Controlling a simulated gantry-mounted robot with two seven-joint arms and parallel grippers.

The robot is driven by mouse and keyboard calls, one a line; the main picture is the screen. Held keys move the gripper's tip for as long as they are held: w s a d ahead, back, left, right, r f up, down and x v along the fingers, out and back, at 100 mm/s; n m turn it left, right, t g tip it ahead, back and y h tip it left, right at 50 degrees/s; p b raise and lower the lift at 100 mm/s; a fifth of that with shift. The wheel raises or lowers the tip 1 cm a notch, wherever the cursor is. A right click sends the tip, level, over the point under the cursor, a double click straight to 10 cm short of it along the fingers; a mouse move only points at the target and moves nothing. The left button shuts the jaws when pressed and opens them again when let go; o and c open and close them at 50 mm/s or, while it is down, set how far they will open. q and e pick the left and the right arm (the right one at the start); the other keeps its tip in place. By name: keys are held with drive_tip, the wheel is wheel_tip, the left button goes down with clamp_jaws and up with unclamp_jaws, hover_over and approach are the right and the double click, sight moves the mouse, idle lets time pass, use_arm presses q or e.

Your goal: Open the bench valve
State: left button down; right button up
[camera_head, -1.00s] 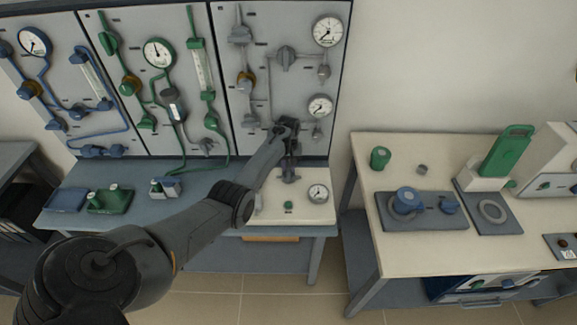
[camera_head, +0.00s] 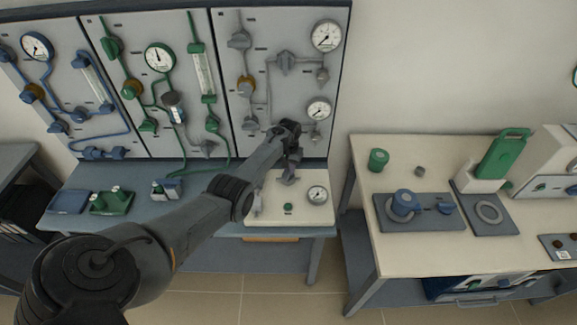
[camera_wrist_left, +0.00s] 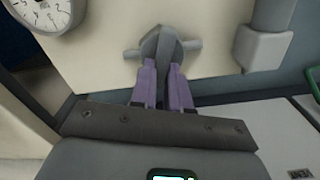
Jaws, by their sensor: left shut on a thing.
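The bench valve (camera_wrist_left: 165,42) shows in the left wrist view as a grey handle with short arms on a pale panel. My left gripper (camera_wrist_left: 168,75) has its two purple fingers closed on this handle from below in that view. In the head view my left gripper (camera_head: 289,178) is over the back part of the pale bench panel (camera_head: 270,215), and it hides most of the valve. My right gripper is not in view.
A wall panel (camera_head: 285,110) with gauges and grey valves rises behind. A second table (camera_head: 365,230) with apparatus stands at the right.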

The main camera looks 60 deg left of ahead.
use_arm(q)
drive_tip(key=m, duration=0.3)
drive_tip(key=shift+w+d+m+p, duration=0.1)
drive_tip(key=shift+d+m+p, duration=0.05)
drive_tip(key=shift+m+p, duration=0.25)
drive_tip(key=m, duration=0.3)
drive_tip(key=shift+d+m, duration=0.2)
drive_tip(key=shift+m, duration=0.1)
drive_tip(key=m, duration=0.3)
drive_tip(key=shift+d, duration=0.2)
drive_tip(key=shift+d+m, duration=0.15)
drive_tip(key=shift+m, duration=1.55)
drive_tip(key=c, duration=1.1)
unclamp_jaws()
